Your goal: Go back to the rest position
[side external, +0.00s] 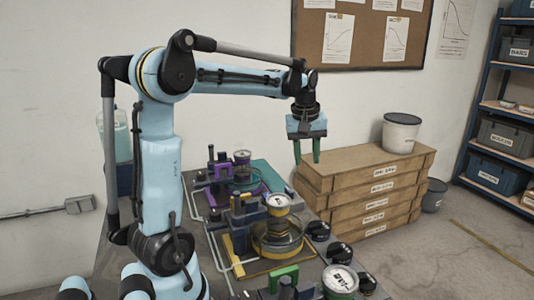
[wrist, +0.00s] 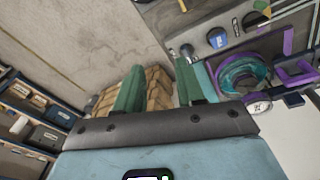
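My gripper (side external: 307,152) hangs from the end of my light-blue arm, above the far right part of the work table (side external: 228,268). Its two green fingers point down and stand apart, with nothing visible between them. In the wrist view the green fingers of my gripper (wrist: 157,88) also show spread apart and empty. The lever frames stand on the table below and left of the gripper: a purple one (side external: 224,189) at the back, a yellow one (side external: 240,242) in the middle, and a partly cut-off one with a green lever (side external: 284,276) at the front. The gripper touches none of them.
Stacked wooden boxes (side external: 364,196) stand behind and right of the gripper, with a white bucket (side external: 401,134) on top. A dark bin (side external: 434,195) is beside them. Blue shelving (side external: 494,110) with crates is at the far right. Black round knobs (side external: 340,251) line the table's right side.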

